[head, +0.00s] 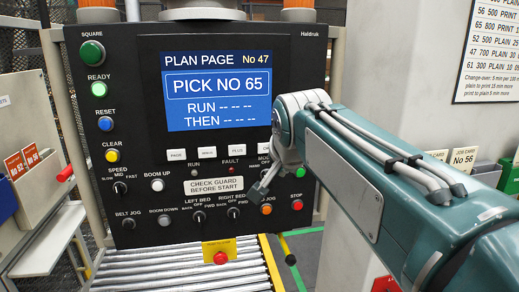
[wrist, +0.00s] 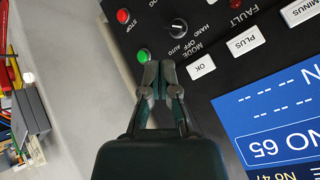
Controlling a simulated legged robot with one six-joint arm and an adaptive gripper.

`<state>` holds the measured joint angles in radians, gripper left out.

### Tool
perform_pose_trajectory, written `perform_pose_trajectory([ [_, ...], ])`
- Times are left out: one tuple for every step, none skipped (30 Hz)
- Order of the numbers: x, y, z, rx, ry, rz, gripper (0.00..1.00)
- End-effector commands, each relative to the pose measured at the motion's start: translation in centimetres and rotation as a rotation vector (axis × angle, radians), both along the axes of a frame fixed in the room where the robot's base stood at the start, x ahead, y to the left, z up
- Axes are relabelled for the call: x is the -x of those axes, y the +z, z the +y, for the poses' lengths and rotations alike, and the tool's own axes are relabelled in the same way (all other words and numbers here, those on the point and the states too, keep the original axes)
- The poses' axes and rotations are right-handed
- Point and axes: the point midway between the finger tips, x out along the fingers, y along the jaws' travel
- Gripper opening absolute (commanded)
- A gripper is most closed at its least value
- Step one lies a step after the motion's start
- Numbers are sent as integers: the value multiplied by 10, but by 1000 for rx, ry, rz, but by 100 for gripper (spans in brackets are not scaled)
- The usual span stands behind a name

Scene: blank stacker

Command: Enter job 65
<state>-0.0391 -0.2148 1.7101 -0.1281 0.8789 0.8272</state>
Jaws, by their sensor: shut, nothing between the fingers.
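The black control panel (head: 140,75) carries a blue screen (head: 218,85). It reads "PLAN PAGE No 47", "PICK NO 65", and RUN and THEN lines with dashes. Below it are white keys: PAGE (head: 176,155), MINUS (head: 207,152) and PLUS (head: 237,151). I cannot tell if the tips touch the panel.
The MODE knob (wrist: 180,26) and STOP button (wrist: 123,16) are close to the fingers. A roller conveyor (head: 180,270) runs below the panel. Job cards (head: 462,158) stand at the right, red cards (head: 33,155) at the left. A job list (head: 492,50) hangs upper right.

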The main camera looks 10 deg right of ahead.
Motion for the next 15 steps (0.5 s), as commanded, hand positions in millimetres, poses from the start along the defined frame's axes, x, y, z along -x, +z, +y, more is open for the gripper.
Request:
perform_pose_trajectory([
  [-3,0,0,0,0,0,0],
  [-5,0,0,0,0,0,0],
  [-9,0,0,0,0,1,0],
  [-12,-1,0,0,0,1,0],
  [-15,-1,0,0,0,1,0],
  [-20,-1,0,0,0,1,0],
  [-24,-1,0,0,0,3,0],
  [-28,-1,0,0,0,1,0],
  [-33,-1,0,0,0,1,0],
  [-37,-1,0,0,0,3,0],
  [-41,-1,0,0,0,1,0],
  [-46,-1,0,0,0,1,0],
  [-50,-1,0,1,-1,2,0],
  [-54,-1,0,0,0,1,0],
  [-59,-1,0,1,0,3,0],
])
